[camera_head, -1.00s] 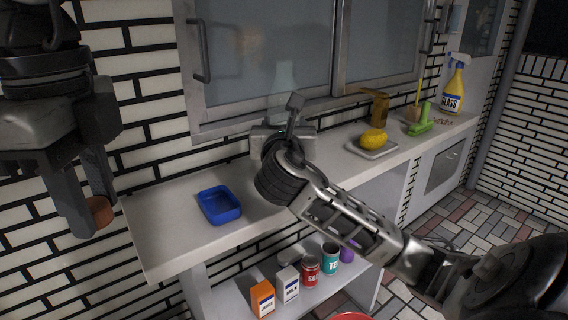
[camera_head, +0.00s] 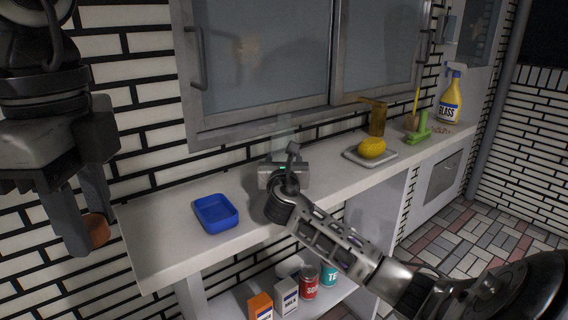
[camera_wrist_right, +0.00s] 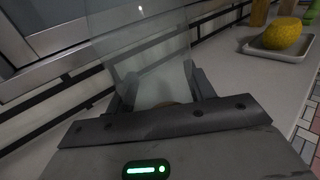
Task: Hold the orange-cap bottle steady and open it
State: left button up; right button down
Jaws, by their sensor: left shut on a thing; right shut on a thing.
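The orange cap (camera_head: 97,229) is between the fingertips of my left gripper (camera_head: 88,232), which is shut on it at the far left, apart from the bottle. The bottle (camera_head: 284,135) is a pale see-through body standing out of my right gripper (camera_head: 284,160), above the counter. In the right wrist view the bottle (camera_wrist_right: 145,50) sits between the two fingers of my right gripper (camera_wrist_right: 162,92), which is shut on it. The bottle's lower part is hidden by the gripper, and I cannot tell whether it touches the counter.
A blue tray (camera_head: 232,217) lies on the white counter (camera_head: 165,235), left of my right gripper. Cartons and cans stand on the shelf below.

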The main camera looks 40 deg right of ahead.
jog(key=shift+f, duration=0.2)
jog(key=c, duration=0.5)
grip_release()
jog(key=shift+f, duration=0.1)
